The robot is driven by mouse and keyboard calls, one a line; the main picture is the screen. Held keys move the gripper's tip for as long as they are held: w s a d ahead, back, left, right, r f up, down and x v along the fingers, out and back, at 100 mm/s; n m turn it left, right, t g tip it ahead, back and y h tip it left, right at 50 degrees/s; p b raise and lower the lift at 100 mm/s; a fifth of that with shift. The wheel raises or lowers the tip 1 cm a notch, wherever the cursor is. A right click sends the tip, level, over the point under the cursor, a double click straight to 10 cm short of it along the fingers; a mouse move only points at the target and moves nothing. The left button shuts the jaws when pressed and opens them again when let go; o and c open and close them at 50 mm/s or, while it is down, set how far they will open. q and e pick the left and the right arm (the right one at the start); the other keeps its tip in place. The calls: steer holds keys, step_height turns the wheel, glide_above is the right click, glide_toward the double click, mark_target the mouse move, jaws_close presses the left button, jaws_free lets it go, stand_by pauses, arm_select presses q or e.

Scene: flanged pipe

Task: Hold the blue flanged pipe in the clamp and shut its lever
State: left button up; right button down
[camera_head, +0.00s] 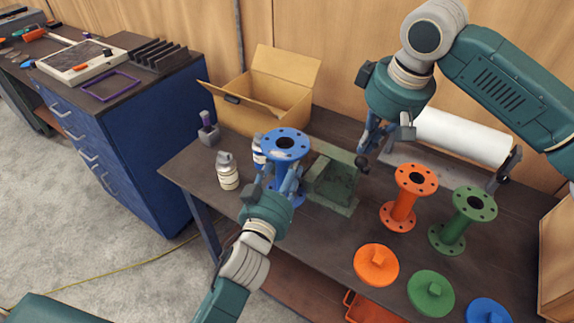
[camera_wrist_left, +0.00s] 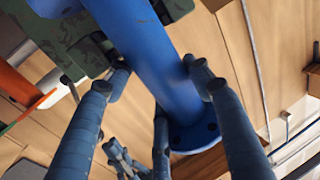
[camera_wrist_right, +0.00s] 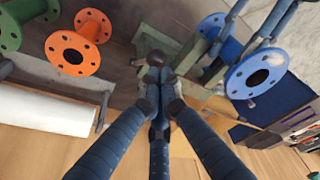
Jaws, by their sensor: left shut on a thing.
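The blue flanged pipe (camera_head: 286,143) stands upright at the left side of the green clamp (camera_head: 331,181). My left gripper (camera_head: 285,185) is shut on the pipe's tube, with fingers on both sides of the blue tube (camera_wrist_left: 160,55) in the left wrist view. The clamp's green parts (camera_wrist_left: 85,45) show close beside the tube; whether the pipe sits between the jaws I cannot tell. The clamp lever's dark knob (camera_head: 361,162) is at the clamp's right. My right gripper (camera_head: 370,143) is above it, fingertips together; the knob (camera_wrist_right: 157,58) shows just beyond them in the right wrist view.
An orange flanged pipe (camera_head: 403,198) and a green one (camera_head: 455,218) stand to the right. Orange, green and blue discs lie along the front edge. A white bottle (camera_head: 228,171) stands left of the pipe. An open cardboard box (camera_head: 268,88) and a white roll (camera_head: 463,136) are behind.

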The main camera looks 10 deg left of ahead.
steer(key=shift+s, duration=0.15)
arm_select(q)
steer(key=w, duration=0.2)
steer(key=w+d, duration=0.1)
steer(key=shift+w+d+r, duration=0.1)
steer(key=shift+w+d, duration=0.1)
steer(key=shift+w, duration=0.15)
stand_by(0.4)
steer(key=shift+w+a, duration=0.1)
stand_by(0.5)
steer(key=shift+f, duration=0.25)
stand_by(0.4)
